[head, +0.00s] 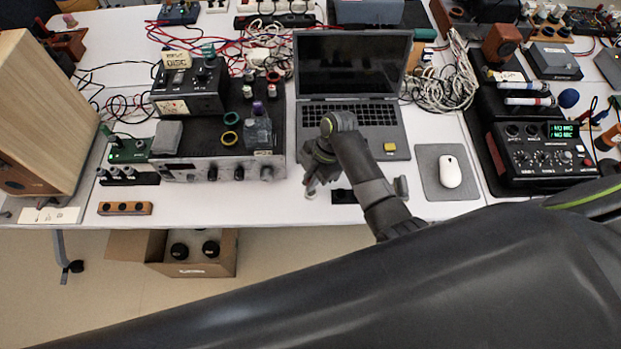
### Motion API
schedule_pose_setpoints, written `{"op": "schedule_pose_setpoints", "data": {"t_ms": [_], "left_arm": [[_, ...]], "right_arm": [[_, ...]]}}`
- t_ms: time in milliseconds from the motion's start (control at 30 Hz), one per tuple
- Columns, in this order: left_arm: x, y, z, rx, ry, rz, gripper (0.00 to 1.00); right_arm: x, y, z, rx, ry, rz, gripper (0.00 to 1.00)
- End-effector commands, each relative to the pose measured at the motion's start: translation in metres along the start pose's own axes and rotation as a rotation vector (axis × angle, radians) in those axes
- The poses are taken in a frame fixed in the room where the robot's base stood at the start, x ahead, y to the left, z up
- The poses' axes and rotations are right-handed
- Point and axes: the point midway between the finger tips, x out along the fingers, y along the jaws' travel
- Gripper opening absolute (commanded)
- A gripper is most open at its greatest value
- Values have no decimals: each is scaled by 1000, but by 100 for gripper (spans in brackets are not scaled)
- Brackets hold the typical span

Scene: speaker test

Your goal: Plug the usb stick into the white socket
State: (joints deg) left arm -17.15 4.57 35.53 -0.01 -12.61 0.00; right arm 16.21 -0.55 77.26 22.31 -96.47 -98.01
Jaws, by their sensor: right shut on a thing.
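My right gripper (312,182) is over the front edge area of the white table, just in front of the laptop's left side and right of the silver amplifier. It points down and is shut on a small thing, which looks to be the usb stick. The jaws and wrist hide most of it, so its shape is not clear. A low black block (343,196) lies on the table just right of the gripper. I cannot make out the white socket for certain. My left gripper is not in view.
The laptop (377,118) stands open behind my right wrist. The silver amplifier (218,168) is close on the left. A white mouse (450,172) on a grey pad is to the right. Cables (455,80) crowd the back. An open cardboard box (222,262) is on the floor.

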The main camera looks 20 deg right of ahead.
Motion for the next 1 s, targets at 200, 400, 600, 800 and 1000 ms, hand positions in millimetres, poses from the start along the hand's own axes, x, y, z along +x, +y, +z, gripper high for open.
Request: {"op": "schedule_pose_setpoints", "data": {"t_ms": [200,400,600,800,1000], "left_arm": [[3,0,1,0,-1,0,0],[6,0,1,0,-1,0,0],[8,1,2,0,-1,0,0],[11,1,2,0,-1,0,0],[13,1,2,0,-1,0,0]], "right_arm": [[4,0,2,0,0,0,0],[8,0,3,0,0,0,0],[12,0,5,0,0,-1,0],[16,0,6,0,0,-1,0],[19,0,8,0,0,0,0]]}}
